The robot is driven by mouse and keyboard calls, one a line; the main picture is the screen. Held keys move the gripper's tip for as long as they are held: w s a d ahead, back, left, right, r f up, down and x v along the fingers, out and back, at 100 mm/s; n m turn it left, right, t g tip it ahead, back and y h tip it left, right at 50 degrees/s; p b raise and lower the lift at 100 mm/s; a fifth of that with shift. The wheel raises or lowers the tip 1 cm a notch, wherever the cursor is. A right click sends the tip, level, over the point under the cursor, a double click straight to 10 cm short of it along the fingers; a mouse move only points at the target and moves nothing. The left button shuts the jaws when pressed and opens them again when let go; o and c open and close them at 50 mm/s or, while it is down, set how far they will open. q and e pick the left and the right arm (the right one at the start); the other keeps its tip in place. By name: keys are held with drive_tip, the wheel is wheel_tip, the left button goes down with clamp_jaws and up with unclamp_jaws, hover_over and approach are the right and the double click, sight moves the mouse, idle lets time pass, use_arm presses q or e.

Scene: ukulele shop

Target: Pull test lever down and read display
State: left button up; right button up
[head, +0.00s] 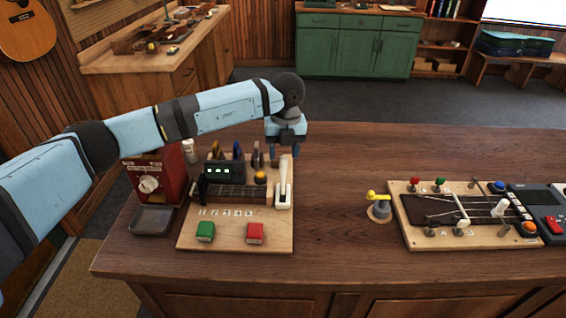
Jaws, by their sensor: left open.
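A wooden test board (199,236) lies on the left of the workbench. An upright white lever (284,182) stands at its right edge. A dark display box (224,172) with lit green marks sits at the board's middle; the marks are too small to read. My left gripper (287,153) is open and points down just behind or above the lever's top. I cannot tell whether it touches the lever. My right gripper is not in view.
A red box with a white dial (149,184) and a grey tray (152,220) stand left of the board. Green (205,231) and red (255,233) blocks sit at its front. A yellow-handled valve (379,207) and a second board (462,238) stand right.

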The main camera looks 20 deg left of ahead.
sight(283, 176)
use_arm(q)
wheel_tip(283, 176, down, 5)
drive_tip(key=shift+s+a+f+p, duration=0.1)
drive_tip(key=shift+p, duration=0.2)
clamp_jaws()
